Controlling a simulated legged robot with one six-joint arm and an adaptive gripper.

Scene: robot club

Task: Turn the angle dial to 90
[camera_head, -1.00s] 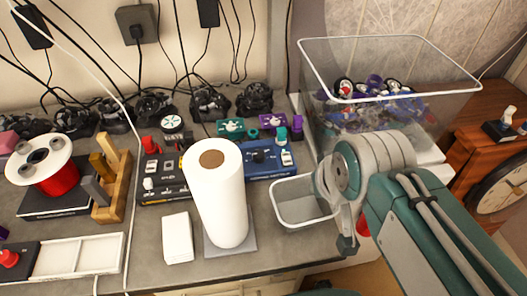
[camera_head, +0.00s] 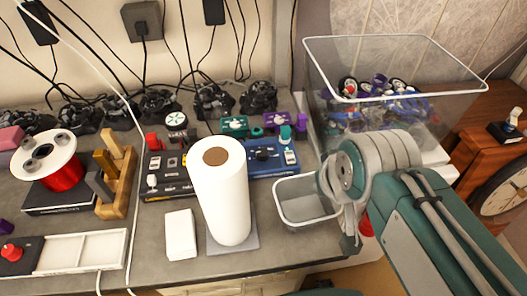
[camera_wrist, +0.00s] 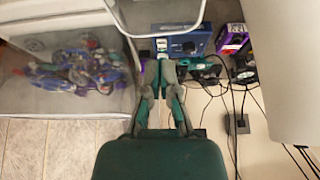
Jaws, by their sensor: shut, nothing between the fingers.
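Several small boxes with knobs stand behind the white paper roll. A blue box (camera_head: 285,171) has a dark round dial (camera_head: 260,155) and light switches. A teal box (camera_head: 235,127) and a purple box (camera_head: 271,120) have knobs on top. A round white-and-green dial (camera_head: 176,119) stands at the back. Labels are too small to read, so I cannot tell which is the angle dial or its setting. In the wrist view my gripper (camera_wrist: 163,64) is shut and empty, its tips in line with the edge of the blue box (camera_wrist: 203,38); contact is unclear. The head view does not show its fingers.
The paper roll (camera_head: 221,195) stands upright in front of the boxes. An empty grey bin (camera_head: 300,217) is beside my arm. A clear tub (camera_head: 420,52) of parts is behind it. A wooden stand (camera_head: 119,180) and red spool (camera_head: 62,177) are left. Cables hang behind.

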